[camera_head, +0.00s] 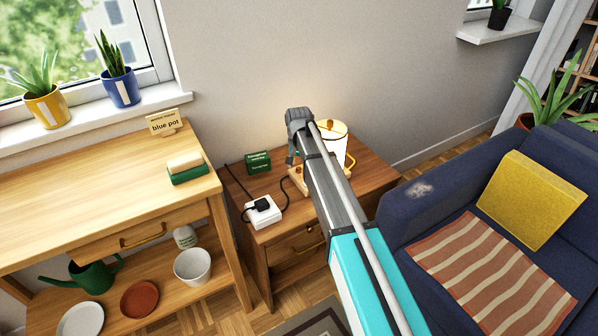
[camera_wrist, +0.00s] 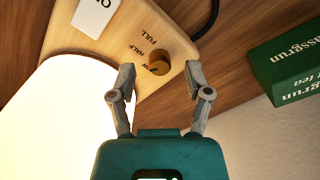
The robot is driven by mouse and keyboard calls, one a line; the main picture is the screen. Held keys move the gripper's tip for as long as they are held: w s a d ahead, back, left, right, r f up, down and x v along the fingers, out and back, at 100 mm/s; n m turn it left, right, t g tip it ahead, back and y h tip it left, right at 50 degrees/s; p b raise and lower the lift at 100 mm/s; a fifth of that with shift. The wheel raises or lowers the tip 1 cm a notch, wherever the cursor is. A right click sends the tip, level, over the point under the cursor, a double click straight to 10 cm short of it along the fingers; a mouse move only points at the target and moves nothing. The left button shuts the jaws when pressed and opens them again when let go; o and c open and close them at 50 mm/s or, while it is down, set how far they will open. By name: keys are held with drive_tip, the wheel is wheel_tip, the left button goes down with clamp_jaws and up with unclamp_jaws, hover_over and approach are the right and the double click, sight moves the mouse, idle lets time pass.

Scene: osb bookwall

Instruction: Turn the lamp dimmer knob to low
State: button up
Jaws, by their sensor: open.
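The lamp shows in the head view with a lit shade (camera_head: 334,130) on the bedside cabinet, partly hidden by my arm. In the wrist view its glowing shade (camera_wrist: 62,110) fills the left side. Its pale wooden base (camera_wrist: 120,40) carries a round brass-brown dimmer knob (camera_wrist: 158,62) with HALF and FULL printed beside it; another mark is partly covered. I cannot tell the knob's exact setting. My gripper (camera_wrist: 160,72) is open, its fingers on either side of the knob, apparently apart from it. In the head view my gripper (camera_head: 292,158) is above the lamp base.
A green tea box (camera_head: 258,162) and a white socket block (camera_head: 263,211) with a black plug stand on the cabinet (camera_head: 373,180). The tea box (camera_wrist: 292,70) is right of my gripper in the wrist view. A blue sofa (camera_head: 440,205) stands close on the right.

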drive_tip(key=shift+f, duration=0.5)
clamp_jaws()
